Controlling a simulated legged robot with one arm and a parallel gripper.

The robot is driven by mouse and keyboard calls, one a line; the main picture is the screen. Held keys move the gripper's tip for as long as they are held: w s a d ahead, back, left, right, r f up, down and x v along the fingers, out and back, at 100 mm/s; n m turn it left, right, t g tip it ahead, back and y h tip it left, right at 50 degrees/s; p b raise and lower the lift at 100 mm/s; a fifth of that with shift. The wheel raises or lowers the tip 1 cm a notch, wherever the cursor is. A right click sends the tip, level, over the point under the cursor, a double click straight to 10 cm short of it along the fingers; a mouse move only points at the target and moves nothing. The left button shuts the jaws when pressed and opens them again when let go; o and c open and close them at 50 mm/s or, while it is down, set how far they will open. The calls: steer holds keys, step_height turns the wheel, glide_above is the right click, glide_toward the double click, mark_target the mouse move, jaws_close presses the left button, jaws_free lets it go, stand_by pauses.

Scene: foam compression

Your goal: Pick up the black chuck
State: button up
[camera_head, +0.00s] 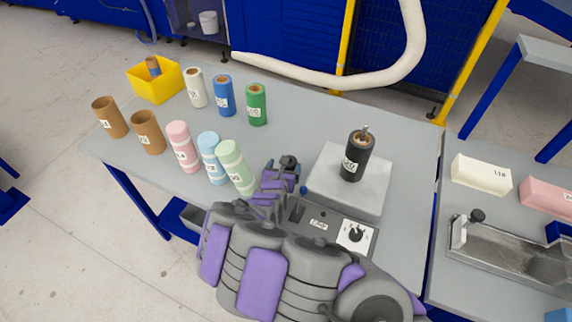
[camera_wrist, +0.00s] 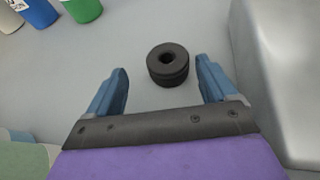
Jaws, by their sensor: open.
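The black chuck (camera_wrist: 167,64) is a short dark ring-shaped cylinder with a hole in its top, upright on the grey table in the wrist view. My gripper (camera_wrist: 162,70) is open, with one blue finger on each side of the near edge of the chuck and gaps on both sides. The fingers do not touch it. In the head view the chuck (camera_head: 289,162) shows as a small dark shape just beyond my gripper, left of the grey block. My arm hides part of the gripper there.
A grey platform (camera_head: 326,192) bearing a black labelled cylinder (camera_head: 357,158) stands right of the chuck. Pastel, brown, white, blue and green cylinders stand to the left, with a yellow box (camera_head: 157,86) behind. The table (camera_head: 300,118) is clear beyond the chuck.

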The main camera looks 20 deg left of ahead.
mark_target(290, 163)
steer(key=w, duration=0.1)
steer(key=w+d+f, duration=0.1)
steer(key=w, duration=0.1)
steer(key=shift+d+b, duration=0.1)
steer(key=shift+b, duration=0.25)
steer(key=shift+w+f, duration=0.1)
steer(key=shift+w, duration=0.2)
steer(key=shift+w+a, duration=0.2)
steer(key=shift+a, duration=0.1)
steer(key=shift+a+f, duration=0.15)
steer(key=shift+a, duration=0.25)
steer(key=shift+c, duration=1)
steer(key=shift+d, duration=0.5)
steer(key=c, duration=0.6)
steer(key=shift+a, duration=0.1)
steer(key=shift+c, duration=1.4)
steer(key=shift+a, duration=0.25)
